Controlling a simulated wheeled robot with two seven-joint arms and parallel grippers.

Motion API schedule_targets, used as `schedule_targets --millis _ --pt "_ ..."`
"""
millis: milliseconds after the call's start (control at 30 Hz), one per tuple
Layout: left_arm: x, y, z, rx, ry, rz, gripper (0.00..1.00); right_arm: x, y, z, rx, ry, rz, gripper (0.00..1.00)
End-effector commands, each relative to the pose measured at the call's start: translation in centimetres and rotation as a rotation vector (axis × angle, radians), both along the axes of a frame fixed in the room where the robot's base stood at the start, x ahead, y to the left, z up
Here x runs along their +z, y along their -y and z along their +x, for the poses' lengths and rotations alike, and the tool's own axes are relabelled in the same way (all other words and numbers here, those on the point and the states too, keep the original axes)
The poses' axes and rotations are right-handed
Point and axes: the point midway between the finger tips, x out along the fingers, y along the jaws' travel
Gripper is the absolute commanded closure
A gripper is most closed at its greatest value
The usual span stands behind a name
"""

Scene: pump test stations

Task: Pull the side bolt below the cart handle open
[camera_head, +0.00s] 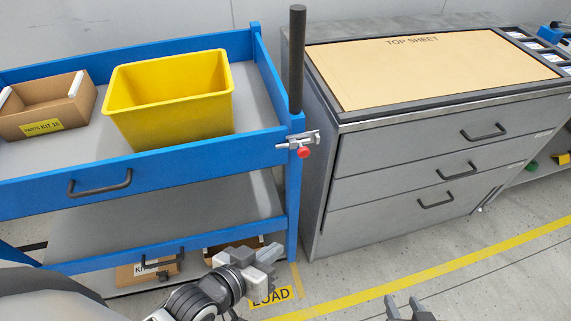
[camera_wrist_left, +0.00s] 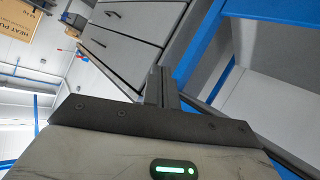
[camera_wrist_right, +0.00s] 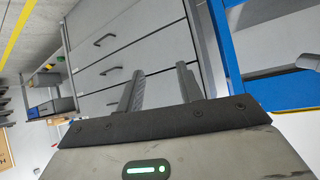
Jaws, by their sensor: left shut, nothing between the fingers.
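The side bolt (camera_head: 296,142) is a silver barrel with a red knob (camera_head: 304,152), mounted on the blue cart's front right corner. The black upright cart handle (camera_head: 297,60) stands above it. My left gripper (camera_head: 262,261) is below and left of the bolt in the head view, apart from it. It is shut and empty; its closed fingers show in the left wrist view (camera_wrist_left: 160,86). My right gripper (camera_head: 403,308) is at the bottom edge, right of the cart. Its fingers stand apart and empty in the right wrist view (camera_wrist_right: 158,88).
The blue cart (camera_head: 200,157) carries a yellow bin (camera_head: 175,125) and a cardboard parts box (camera_head: 45,125). A grey drawer cabinet (camera_head: 400,190) with protruding handles stands close to its right. Floor with a yellow line (camera_head: 440,272) lies open in front of the cabinet.

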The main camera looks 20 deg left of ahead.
Motion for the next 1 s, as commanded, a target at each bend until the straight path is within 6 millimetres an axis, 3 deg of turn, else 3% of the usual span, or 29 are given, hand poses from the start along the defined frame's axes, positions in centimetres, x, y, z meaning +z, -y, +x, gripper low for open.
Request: schedule_targets --millis 100,167,300,400,600,1000 --pt "2.4 1.2 1.4 0.076 0.067 -0.433 1.00 -0.3 0.0 0.0 -0.001 0.000 0.001 0.64" --pt "3.6 0.8 1.9 0.126 0.080 -0.668 1.00 -0.4 -0.1 0.1 0.000 0.000 0.002 0.64" --pt "5.3 -2.2 2.7 0.246 0.094 -1.132 1.00 -0.3 -0.1 0.2 -0.001 0.004 0.003 0.64" --pt "5.8 -4.6 3.0 0.314 0.108 -1.353 1.00 -0.2 -0.1 0.4 -0.001 0.008 0.004 0.64" --pt "6.1 -6.7 3.1 0.369 0.127 -1.521 1.00 0.1 -0.2 0.8 0.001 0.018 0.006 0.64" --pt "6.4 -6.6 3.9 0.367 0.131 -1.521 1.00 0.4 -0.1 0.7 0.006 0.022 0.000 0.64"
